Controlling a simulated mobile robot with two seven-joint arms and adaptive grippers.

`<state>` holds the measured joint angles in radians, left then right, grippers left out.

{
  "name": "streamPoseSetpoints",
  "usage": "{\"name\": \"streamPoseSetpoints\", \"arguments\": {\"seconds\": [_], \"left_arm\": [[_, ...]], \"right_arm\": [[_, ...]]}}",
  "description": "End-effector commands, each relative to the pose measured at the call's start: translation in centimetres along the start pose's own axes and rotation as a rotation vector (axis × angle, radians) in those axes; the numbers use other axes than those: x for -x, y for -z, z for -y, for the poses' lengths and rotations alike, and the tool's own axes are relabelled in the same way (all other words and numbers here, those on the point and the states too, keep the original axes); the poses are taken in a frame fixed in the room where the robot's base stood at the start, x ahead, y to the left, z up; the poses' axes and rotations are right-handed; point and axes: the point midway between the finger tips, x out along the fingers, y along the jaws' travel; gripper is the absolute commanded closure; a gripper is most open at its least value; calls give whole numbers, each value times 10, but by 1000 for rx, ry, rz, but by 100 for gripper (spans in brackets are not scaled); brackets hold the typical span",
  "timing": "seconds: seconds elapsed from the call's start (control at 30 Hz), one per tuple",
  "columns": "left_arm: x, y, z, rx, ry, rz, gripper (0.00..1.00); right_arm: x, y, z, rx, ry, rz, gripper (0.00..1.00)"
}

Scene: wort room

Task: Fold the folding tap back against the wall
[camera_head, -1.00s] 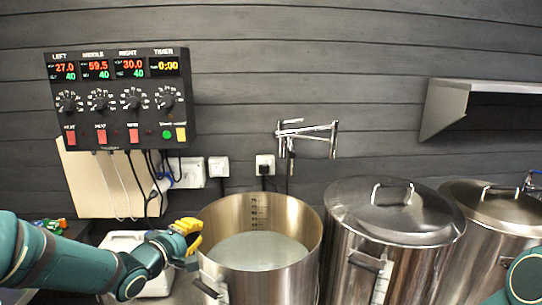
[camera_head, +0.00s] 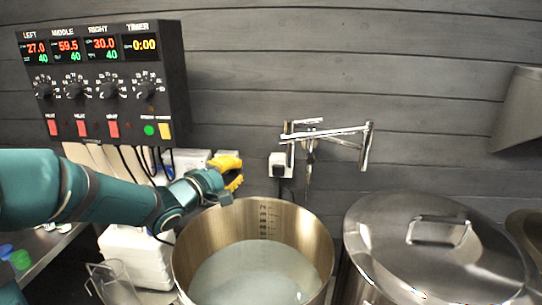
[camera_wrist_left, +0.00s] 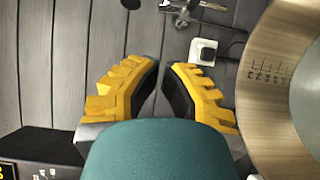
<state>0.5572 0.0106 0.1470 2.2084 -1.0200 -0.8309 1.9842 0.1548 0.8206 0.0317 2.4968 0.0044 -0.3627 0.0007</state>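The chrome folding tap (camera_head: 330,135) is on the dark plank wall, above and behind the open pot. Its jointed arm reaches to the right and ends in a downward spout (camera_head: 367,146). My left gripper (camera_head: 237,171) has yellow fingers and is left of the tap, at the pot's back-left rim, apart from the tap. In the left wrist view the fingers (camera_wrist_left: 162,75) stand apart with nothing between them. Part of the tap (camera_wrist_left: 183,12) shows at the top of that view. My right gripper is in neither current view.
An open steel pot (camera_head: 184,252) with liquid stands below the tap. A lidded pot (camera_head: 390,240) stands to its right. A control panel (camera_head: 100,85) hangs on the left wall, with cables below. A wall socket (camera_head: 281,165) is left of the tap.

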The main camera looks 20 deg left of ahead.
Motion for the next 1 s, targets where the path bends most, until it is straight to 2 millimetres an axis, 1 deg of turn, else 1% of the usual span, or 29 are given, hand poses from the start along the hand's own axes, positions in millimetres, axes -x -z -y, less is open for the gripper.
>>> {"name": "streamPoseSetpoints", "arguments": {"seconds": [0.17,0.4,0.57,0.6,0.7,0.83,1.0], "left_arm": [[-24,-1,1,2,0,3,100],[-71,-2,1,2,-1,5,100],[-101,-2,1,3,1,4,100],[-105,-9,0,1,0,6,100],[-114,-19,1,2,0,5,100],[-122,-26,0,1,0,3,100],[-125,-29,0,1,1,1,100]], "right_arm": [[-1,0,0,0,0,0,48],[-1,0,0,0,0,0,48],[0,0,0,0,0,0,48],[-1,0,0,0,0,0,48],[-2,0,-1,0,0,0,48],[-2,0,-1,0,0,0,48],[-2,0,-1,0,0,0,48]]}}
